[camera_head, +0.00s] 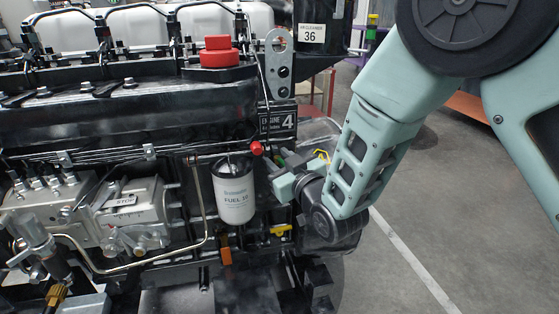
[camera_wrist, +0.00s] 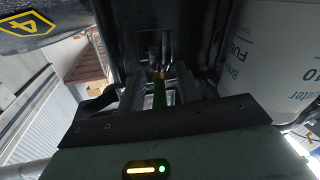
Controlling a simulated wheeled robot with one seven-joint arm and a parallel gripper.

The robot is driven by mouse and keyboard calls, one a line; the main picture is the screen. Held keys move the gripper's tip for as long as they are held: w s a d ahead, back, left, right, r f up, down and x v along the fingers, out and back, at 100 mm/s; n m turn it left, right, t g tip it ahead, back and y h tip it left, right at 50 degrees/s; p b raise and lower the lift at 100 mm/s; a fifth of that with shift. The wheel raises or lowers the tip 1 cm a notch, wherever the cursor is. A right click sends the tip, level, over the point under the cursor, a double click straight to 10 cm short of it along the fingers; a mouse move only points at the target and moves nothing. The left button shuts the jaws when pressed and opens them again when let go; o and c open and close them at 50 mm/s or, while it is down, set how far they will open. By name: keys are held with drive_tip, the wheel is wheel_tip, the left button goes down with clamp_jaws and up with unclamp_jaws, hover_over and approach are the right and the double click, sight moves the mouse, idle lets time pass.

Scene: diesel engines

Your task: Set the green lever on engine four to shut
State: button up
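Engine four fills the left of the head view and bears a black plate (camera_head: 277,122) reading "ENGINE 4". My gripper (camera_head: 287,172) is at the engine's right end, right of the white fuel filter (camera_head: 234,190). In the wrist view my gripper (camera_wrist: 160,88) has its two fingers apart. A narrow green piece, seemingly the green lever (camera_wrist: 159,96), shows between them with dark gaps at its sides. I cannot tell whether either finger touches it. The lever is not clear in the head view, and its angle is hard to read.
A red knob (camera_head: 256,148) is close left of my gripper. A yellow handle (camera_head: 281,230) and an orange tab (camera_head: 226,256) are below. The filter (camera_wrist: 268,65) is close on the right in the wrist view. Open floor (camera_head: 415,210) lies to the right.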

clamp_jaws()
drive_tip(key=shift+d, duration=0.1)
drive_tip(key=n+g+y, duration=0.1)
drive_tip(key=n+g+y+b, duration=0.1)
drive_tip(key=y, duration=0.1)
drive_tip(key=shift+w+d+n, duration=0.2)
drive_tip(key=shift+n, duration=0.1)
drive_tip(key=n+g+y, duration=0.1)
drive_tip(key=g, duration=0.1)
drive_tip(key=n+g+y, duration=0.2)
drive_tip(key=g, duration=0.1)
drive_tip(key=shift+w+d+r+n+y, duration=0.1)
drive_tip(key=shift+w+n+y, duration=0.05)
drive_tip(key=shift+n+y, duration=0.15)
drive_tip(key=shift+w+n+g+y+p, duration=0.1)
drive_tip(key=shift+n+g+y+p, duration=0.3)
drive_tip(key=shift+n+g, duration=1.4)
drive_tip(key=shift+w+n+g+y+p, duration=0.15)
drive_tip(key=shift+n+g+p, duration=0.75)
drive_tip(key=shift+g, duration=1.65)
drive_tip(key=shift+w+n+g+y+p, duration=0.1)
drive_tip(key=shift+n+g+y+p, duration=0.2)
drive_tip(key=shift+n+g, duration=1.65)
drive_tip(key=shift+g, duration=0.4)
